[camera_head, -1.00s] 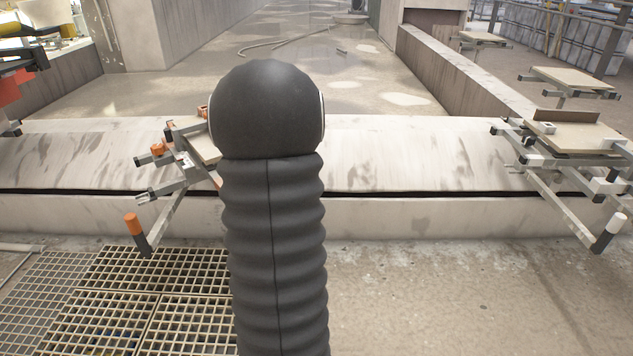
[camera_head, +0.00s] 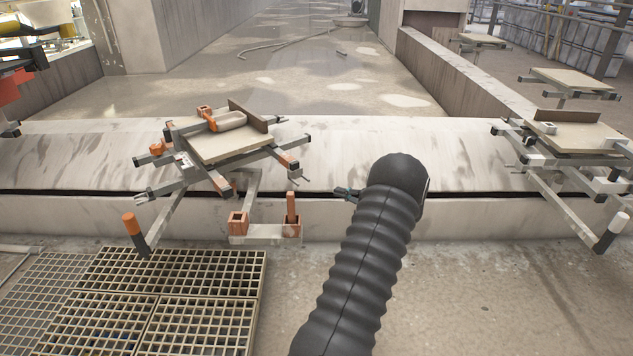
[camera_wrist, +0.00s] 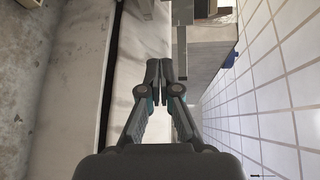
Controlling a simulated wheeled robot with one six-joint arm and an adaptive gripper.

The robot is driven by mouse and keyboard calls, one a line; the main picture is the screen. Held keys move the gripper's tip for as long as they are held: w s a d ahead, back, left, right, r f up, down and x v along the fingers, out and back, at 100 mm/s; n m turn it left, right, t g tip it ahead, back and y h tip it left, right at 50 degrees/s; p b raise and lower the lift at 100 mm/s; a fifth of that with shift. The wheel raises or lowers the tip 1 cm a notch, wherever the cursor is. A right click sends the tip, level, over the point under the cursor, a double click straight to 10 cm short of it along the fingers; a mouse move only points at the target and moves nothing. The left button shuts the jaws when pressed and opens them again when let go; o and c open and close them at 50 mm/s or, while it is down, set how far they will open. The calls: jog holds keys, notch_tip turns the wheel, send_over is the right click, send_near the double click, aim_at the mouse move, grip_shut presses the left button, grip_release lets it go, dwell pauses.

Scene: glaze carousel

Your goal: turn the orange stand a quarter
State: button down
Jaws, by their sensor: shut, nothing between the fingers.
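The orange stand (camera_head: 236,143) is at the left of centre in the head view, over the pale trough wall. It has a beige square board with a dark upright strip, grey arms and orange end pieces. An orange-tipped handle (camera_head: 134,228) sticks out at its lower left. My gripper (camera_head: 345,194) is to the right of the stand, apart from it and mostly hidden behind my arm. In the wrist view my gripper (camera_wrist: 161,70) is shut and empty, its fingertips together. I cannot tell which part of the stand shows there.
A similar stand with white pieces (camera_head: 570,137) is at the right. A bracket with orange posts (camera_head: 265,236) sits below the orange stand, at the wall. Metal grating (camera_head: 180,275) covers the floor at lower left. The floor at lower right is clear.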

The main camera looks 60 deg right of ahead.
jog(key=w+d+r+t+h+p, duration=0.1)
jog(key=w, duration=0.9)
jog(key=shift+h+p, duration=0.35)
jog(key=shift+h, duration=0.05)
jog(key=shift+s, duration=0.1)
